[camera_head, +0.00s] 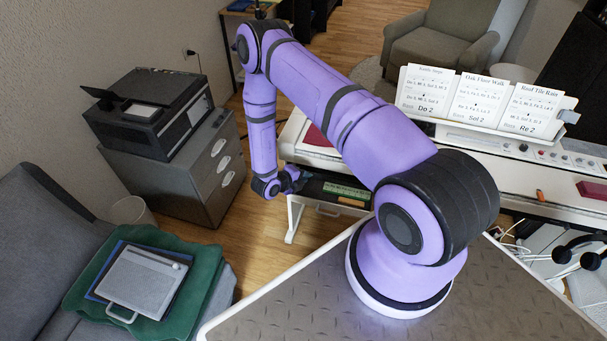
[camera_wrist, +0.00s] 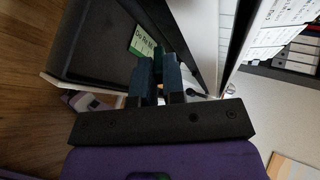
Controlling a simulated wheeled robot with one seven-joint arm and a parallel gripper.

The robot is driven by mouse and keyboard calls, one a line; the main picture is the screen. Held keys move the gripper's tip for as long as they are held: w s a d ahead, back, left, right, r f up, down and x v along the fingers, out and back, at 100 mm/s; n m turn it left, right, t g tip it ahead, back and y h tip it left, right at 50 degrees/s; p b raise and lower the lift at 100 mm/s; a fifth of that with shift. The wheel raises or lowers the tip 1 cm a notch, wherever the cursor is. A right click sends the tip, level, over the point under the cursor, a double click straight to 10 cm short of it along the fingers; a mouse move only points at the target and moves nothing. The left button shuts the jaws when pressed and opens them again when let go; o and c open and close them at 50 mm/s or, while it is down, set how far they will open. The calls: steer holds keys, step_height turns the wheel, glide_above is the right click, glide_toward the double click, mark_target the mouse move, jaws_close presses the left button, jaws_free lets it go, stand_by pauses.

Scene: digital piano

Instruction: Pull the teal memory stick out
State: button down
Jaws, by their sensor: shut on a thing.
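My gripper (camera_wrist: 159,62) is shut on the teal memory stick (camera_wrist: 158,52), of which only a small dark teal part shows between the fingertips in the wrist view. The fingers hide the rest of it, and I cannot tell whether it is still in its socket. In the head view my gripper (camera_head: 293,181) is by the left end of the digital piano (camera_head: 294,135), low beside its front edge. The stick cannot be made out there.
A dark open drawer or shelf with a green printed card (camera_head: 346,191) lies just right of my gripper. Song sheets (camera_head: 483,97) stand on the piano. A grey drawer cabinet (camera_head: 190,165) with a black printer (camera_head: 150,115) is at left. Wooden floor lies between.

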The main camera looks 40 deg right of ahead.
steer(key=shift+f, duration=3)
steer(key=c, duration=1.1)
jaws_free()
steer(key=shift+a, duration=0.2)
steer(key=shift+v, duration=2.4)
steer(key=v, duration=1)
steer(key=shift+s+a+r, duration=0.1)
steer(key=shift+s+a, duration=0.05)
steer(key=shift+a, duration=0.2)
